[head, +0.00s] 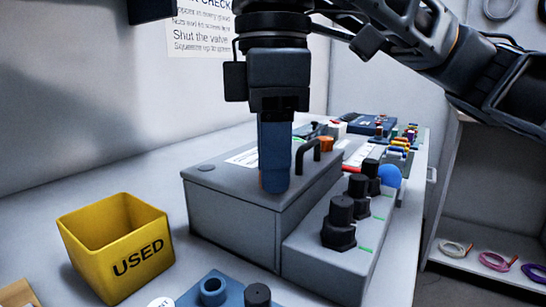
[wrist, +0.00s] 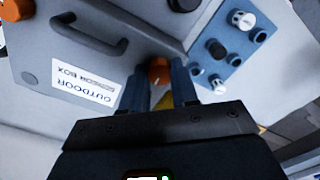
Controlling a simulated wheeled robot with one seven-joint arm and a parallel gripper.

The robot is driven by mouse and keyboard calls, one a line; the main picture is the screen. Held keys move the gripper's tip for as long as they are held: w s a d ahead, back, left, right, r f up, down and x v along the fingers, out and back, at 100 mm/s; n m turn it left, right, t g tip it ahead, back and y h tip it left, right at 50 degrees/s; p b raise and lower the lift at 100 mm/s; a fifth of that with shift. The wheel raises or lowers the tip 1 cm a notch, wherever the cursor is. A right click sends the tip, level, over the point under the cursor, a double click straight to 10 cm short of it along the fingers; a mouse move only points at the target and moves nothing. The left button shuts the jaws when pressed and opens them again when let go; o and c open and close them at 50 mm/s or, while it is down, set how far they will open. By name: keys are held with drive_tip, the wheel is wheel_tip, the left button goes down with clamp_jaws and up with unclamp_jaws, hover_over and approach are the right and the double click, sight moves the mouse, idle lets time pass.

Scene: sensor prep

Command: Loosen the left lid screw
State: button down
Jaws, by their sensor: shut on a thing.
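The grey sensor box (head: 232,220) stands on the bench, with a black handle (head: 308,152) and a white label on its lid. In the wrist view, my gripper (wrist: 159,72) is shut on an orange lid screw (wrist: 158,66) that shows between the fingertips. In the head view the fingers almost wholly hide this screw. Another orange lid screw (head: 326,143) is on the lid beyond the handle. It also shows at the wrist view's corner (wrist: 14,9).
A yellow USED bin (head: 88,262) stands left of the box. A blue block with sockets (head: 212,290) lies in front. A grey unit with black knobs (head: 310,258) and a blue ball (head: 389,176) are at the right. Bench between bin and back wall is clear.

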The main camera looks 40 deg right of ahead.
drive_tip(key=c, duration=0.9)
unclamp_jaws()
drive_tip(key=shift+o, duration=0.2)
drive_tip(key=shift+r+p, duration=1.15)
drive_tip(key=shift+r, duration=2.75)
